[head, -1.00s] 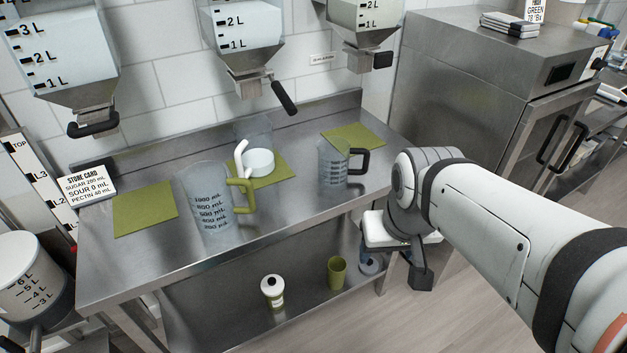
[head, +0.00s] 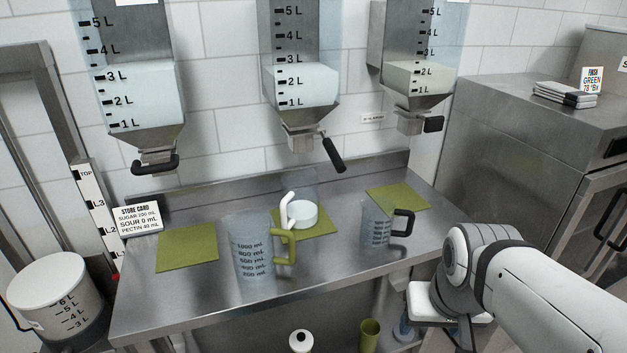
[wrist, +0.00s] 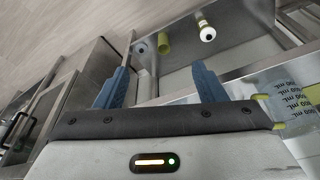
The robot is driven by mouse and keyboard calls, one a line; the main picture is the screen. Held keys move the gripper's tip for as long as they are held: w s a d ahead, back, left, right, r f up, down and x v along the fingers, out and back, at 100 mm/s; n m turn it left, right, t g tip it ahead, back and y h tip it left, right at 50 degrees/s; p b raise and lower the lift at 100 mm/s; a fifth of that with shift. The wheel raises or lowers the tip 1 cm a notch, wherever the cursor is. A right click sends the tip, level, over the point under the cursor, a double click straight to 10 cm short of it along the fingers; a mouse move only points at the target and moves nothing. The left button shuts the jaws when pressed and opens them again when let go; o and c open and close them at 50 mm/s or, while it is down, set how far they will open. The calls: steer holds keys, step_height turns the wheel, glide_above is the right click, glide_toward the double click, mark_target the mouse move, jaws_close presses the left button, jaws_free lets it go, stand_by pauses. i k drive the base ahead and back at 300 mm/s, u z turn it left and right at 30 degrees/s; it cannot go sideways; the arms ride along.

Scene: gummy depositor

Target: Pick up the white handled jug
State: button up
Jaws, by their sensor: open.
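The jug with the white handle (head: 287,211) is clear, with a white band or base (head: 303,214). It stands on the middle green mat (head: 322,229) on the steel table, below the middle dispenser. A clear jug with a black handle (head: 377,226) stands to the right. My gripper (wrist: 160,85) is open and empty, with blue fingers. In the head view it is off the table's right end, well away from the white-handled jug.
Green mats lie at the table's left (head: 187,248) and right (head: 398,198). Three dispensers hang above, the middle one with a black lever (head: 333,154). A store card (head: 138,217) stands at left. A bottle (wrist: 207,33) and an olive cup (wrist: 163,44) are on the lower shelf.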

mark_target(299, 205)
steer(key=z, duration=1.4)
steer(key=k, duration=1.3)
steer(key=u, duration=1.4)
steer(key=i, duration=1.4)
steer(key=u, duration=0.05)
